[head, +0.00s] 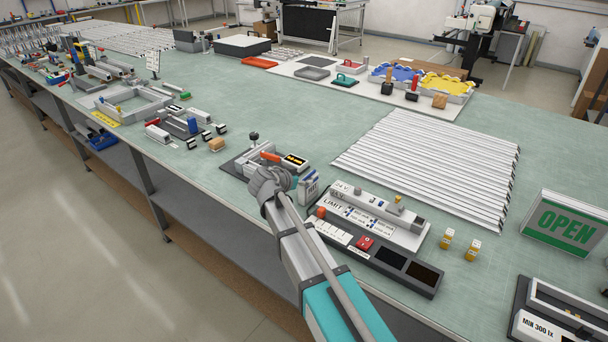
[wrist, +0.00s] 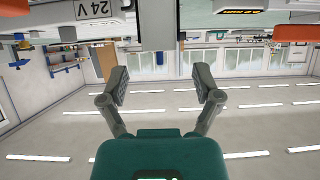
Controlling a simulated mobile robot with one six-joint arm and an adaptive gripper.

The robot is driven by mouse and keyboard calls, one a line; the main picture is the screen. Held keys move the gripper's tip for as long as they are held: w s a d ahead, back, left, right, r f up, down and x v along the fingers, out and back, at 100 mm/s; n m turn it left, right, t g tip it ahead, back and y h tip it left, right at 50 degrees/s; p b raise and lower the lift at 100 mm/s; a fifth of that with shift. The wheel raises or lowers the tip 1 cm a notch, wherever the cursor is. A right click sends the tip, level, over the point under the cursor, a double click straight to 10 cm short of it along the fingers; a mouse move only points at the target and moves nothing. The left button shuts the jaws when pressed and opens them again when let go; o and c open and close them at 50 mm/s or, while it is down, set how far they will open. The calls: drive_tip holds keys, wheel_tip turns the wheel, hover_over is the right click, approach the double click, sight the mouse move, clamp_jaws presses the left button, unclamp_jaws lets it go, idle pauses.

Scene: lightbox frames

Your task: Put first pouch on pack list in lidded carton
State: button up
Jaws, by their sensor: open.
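My gripper (head: 268,180) is over the front edge of the bench in the head view. In the wrist view my gripper (wrist: 161,84) has two grey fingers spread apart with nothing between them. I cannot clearly pick out a pouch. A small white and blue packet-like item (head: 309,187) stands just right of the gripper, but I cannot tell what it is. A white card with print (head: 153,60) stands at the back left; its text is too small to read.
A unit marked 24 V and LIMIT (head: 405,232) lies right of the gripper, with a dark switch panel (head: 385,262) before it. White rails (head: 430,165) cover the middle right. An OPEN sign (head: 563,222) stands at right. Bare green bench (head: 275,110) lies behind the gripper.

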drive_tip(key=p+v, duration=0.2)
drive_tip(key=v, duration=0.5)
drive_tip(key=shift+p, duration=0.35)
drive_tip(key=shift+f, duration=0.1)
